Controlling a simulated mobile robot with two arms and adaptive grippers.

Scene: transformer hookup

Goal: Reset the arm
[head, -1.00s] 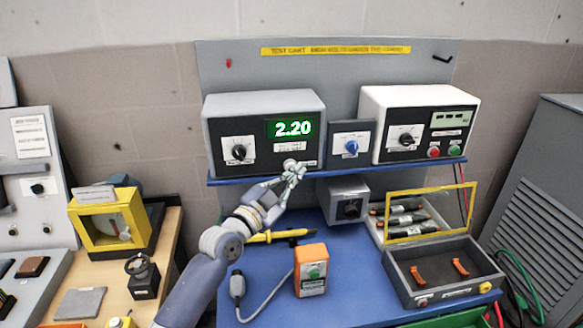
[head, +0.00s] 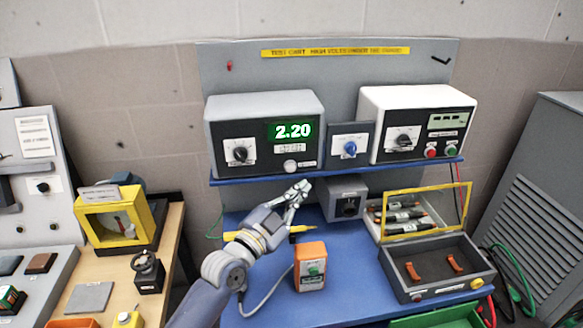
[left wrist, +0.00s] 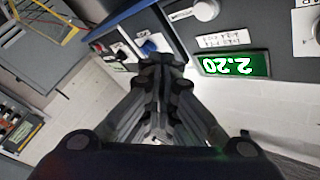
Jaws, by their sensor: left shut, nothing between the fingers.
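My left arm reaches in from the bottom of the head view. My left gripper (head: 302,188) is shut and empty. It hangs in the air just below the blue shelf edge, in front of the grey box with the green 2.20 display (head: 291,130) and near its white knob (head: 290,166). In the left wrist view the closed fingers (left wrist: 160,62) point toward the instrument shelf, and the 2.20 display (left wrist: 236,65) is at the right. My right gripper is not in view.
The blue cart top holds an orange device (head: 310,268) with a cable, a yellow probe (head: 270,237) behind my arm, and an open box with a yellow-framed lid (head: 437,283). A small grey box (head: 342,198) sits under the shelf. A wooden bench (head: 107,270) stands at left.

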